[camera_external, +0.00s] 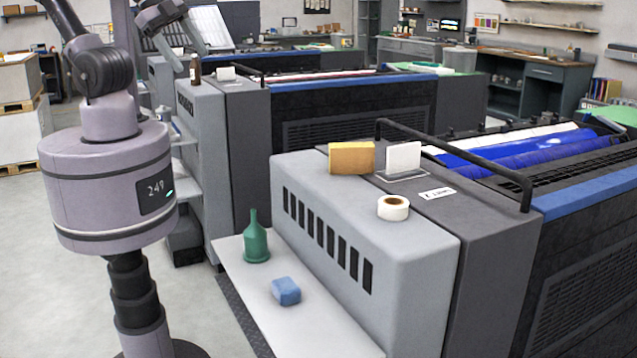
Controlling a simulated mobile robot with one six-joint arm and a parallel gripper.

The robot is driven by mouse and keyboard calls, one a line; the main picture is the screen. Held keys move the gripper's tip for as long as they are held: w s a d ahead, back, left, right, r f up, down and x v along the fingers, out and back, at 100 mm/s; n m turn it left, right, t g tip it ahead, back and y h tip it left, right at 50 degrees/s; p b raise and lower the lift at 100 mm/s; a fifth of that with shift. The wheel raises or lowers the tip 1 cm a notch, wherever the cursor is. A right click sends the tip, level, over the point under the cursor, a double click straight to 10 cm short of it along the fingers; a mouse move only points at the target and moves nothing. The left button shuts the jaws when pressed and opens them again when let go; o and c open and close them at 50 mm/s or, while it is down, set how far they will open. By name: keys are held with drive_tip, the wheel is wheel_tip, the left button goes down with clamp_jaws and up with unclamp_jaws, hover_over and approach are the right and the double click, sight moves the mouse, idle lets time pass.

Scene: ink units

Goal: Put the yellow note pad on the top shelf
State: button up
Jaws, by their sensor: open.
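The yellow note pad (351,159) is an orange-yellow block on top of the near grey machine unit (300,172), towards its back edge. It sits just left of a white card or pad. My gripper (188,50) shows in part at the upper left, open and empty, high up and well to the left of the note pad. It is apart from every object on the near unit. I cannot tell for sure which surface is the top shelf. A low pale ledge (262,312) runs along the near unit's front, below its top.
A white card (404,157) stands on a clear holder, with a label (437,194) and tape roll (393,208) nearby. A black rail (455,155) rises behind. A green bottle (256,243) and blue block (286,291) sit on the ledge. Side shelves (186,135) show on the farther unit.

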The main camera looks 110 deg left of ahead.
drive_tip(key=w+a+r+m+t+y+b, duration=0.1)
drive_tip(key=w+a+r+m+y+b, duration=0.25)
drive_tip(key=a, duration=0.55)
drive_tip(key=w+a+r+m+y+b, duration=0.1)
drive_tip(key=w+a+r+m+y, duration=0.2)
drive_tip(key=w+a+r+y, duration=0.35)
drive_tip(key=w+a+m+t+b, duration=0.3)
drive_tip(key=w+m+t, duration=0.3)
drive_tip(key=w+m, duration=0.45)
drive_tip(key=w+d+f+m+t+h+b, duration=0.2)
drive_tip(key=w+d+f+m+t+h, duration=0.25)
drive_tip(key=w+f+m, duration=0.4)
drive_tip(key=m, duration=0.2)
approach(352, 145)
drive_tip(key=shift+w+a+r+g+h, duration=0.2)
drive_tip(key=shift+w+a, duration=0.1)
drive_tip(key=shift+w, duration=0.25)
drive_tip(key=shift+w+a+r+g+h, duration=0.15)
drive_tip(key=shift+w+a, duration=0.2)
drive_tip(key=shift+w, duration=0.2)
drive_tip(key=shift+w+a+f, duration=0.1)
drive_tip(key=shift+w+f, duration=0.15)
drive_tip(key=shift+w, duration=0.05)
drive_tip(key=x, duration=0.6)
drive_tip(key=shift+w+a+r, duration=0.1)
drive_tip(key=shift+w+a, duration=0.05)
drive_tip(key=shift+w, duration=0.25)
clamp_jaws()
